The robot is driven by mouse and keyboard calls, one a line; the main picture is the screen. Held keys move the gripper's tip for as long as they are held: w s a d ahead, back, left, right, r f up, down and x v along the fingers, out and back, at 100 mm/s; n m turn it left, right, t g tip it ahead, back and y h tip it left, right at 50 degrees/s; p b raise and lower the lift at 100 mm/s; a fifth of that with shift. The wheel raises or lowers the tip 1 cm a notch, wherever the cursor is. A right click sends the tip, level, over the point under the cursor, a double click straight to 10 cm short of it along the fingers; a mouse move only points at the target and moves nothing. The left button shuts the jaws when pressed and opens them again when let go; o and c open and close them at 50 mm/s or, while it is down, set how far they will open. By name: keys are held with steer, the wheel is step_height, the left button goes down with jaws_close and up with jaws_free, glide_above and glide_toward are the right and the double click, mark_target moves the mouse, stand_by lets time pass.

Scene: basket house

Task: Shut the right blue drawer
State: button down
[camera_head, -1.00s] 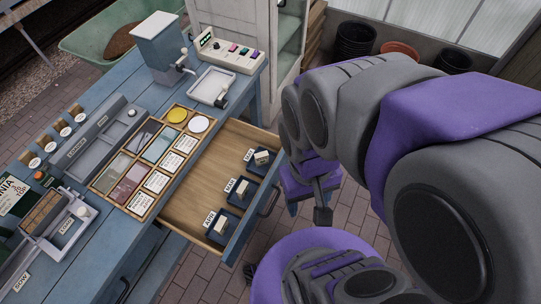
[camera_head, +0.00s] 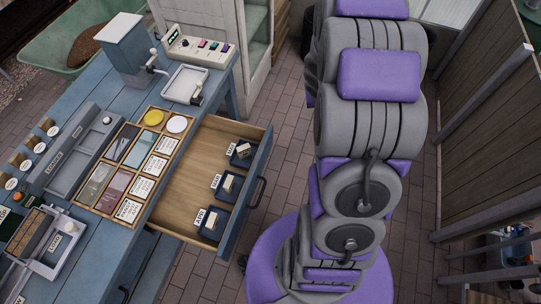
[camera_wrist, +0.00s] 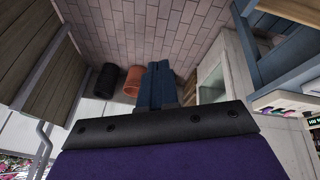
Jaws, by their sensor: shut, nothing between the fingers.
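The right blue drawer (camera_head: 253,187) stands pulled out from the right side of the blue workbench in the head view. It has a wooden inside, a blue front and a dark handle (camera_head: 259,192). Several small labelled dark holders with pale blocks (camera_head: 221,186) sit inside along its front. My gripper (camera_wrist: 157,84) shows in the wrist view, its dark fingers together with nothing between them. It points over the brick floor, apart from the drawer. In the head view my arm rises right of the drawer; the fingers cannot be made out there.
The blue workbench (camera_head: 95,243) carries a tray of labelled squares (camera_head: 135,170), a control box (camera_head: 200,46) and a dispenser (camera_head: 124,45). A pale cabinet (camera_head: 263,45) stands behind. Bare brick floor (camera_head: 290,130) lies between drawer and arm. Wooden panels (camera_head: 480,120) stand at right.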

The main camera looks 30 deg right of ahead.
step_height(320, 180, down, 9)
steer(key=w+d+t+y, duration=0.1)
steer(key=d+y, duration=0.1)
steer(key=m+t+y+b, duration=0.1)
steer(key=m+t+y, duration=0.25)
steer(key=y, duration=0.45)
glide_toward(264, 158)
step_height(264, 158, down, 4)
steer(key=w, duration=0.1)
steer(key=shift+w+a+f+m+g+b, duration=0.15)
steer(key=shift+w+a+m+g+b, duration=0.2)
steer(key=shift+w+a, duration=0.85)
steer(key=shift+w, duration=0.25)
